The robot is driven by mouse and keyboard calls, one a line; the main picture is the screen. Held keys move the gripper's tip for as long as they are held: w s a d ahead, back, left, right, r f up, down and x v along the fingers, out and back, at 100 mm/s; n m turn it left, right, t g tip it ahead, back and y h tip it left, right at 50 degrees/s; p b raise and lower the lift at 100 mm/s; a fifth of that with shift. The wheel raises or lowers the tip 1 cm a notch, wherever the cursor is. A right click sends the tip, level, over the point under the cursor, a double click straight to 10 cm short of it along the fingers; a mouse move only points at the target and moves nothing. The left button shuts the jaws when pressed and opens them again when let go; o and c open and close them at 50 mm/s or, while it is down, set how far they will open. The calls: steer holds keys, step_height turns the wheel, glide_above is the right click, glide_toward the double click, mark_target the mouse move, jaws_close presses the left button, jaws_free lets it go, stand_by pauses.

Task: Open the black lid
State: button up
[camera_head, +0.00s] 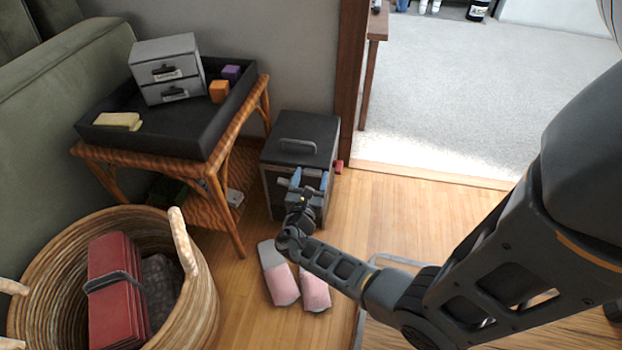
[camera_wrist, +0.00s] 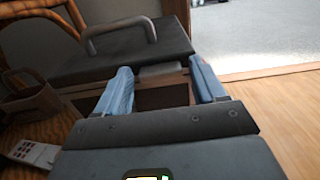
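The black lid (camera_head: 310,133) with a grey bar handle (camera_head: 298,146) lies flat on top of a dark box (camera_head: 275,187) on the floor beside the wicker table. The lid also shows in the wrist view (camera_wrist: 172,42), with its handle (camera_wrist: 118,24) at the upper left. My gripper (camera_head: 308,180) is in front of the box, near the lid's front edge. In the wrist view my gripper (camera_wrist: 162,82) has its two blue fingers apart, with nothing held between them. A grey front edge piece of the lid shows beyond and between the fingers; I cannot tell whether they touch it.
A wicker table (camera_head: 225,158) with a black tray (camera_head: 190,142) stands left of the box. A woven basket (camera_head: 205,300) holds a red case (camera_head: 112,265). Pink and grey slippers (camera_head: 280,284) lie below my gripper. Wooden floor (camera_head: 400,215) is clear to the right.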

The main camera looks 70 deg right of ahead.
jaws_close()
stand_by(0.4)
steer(key=shift+r, duration=0.1)
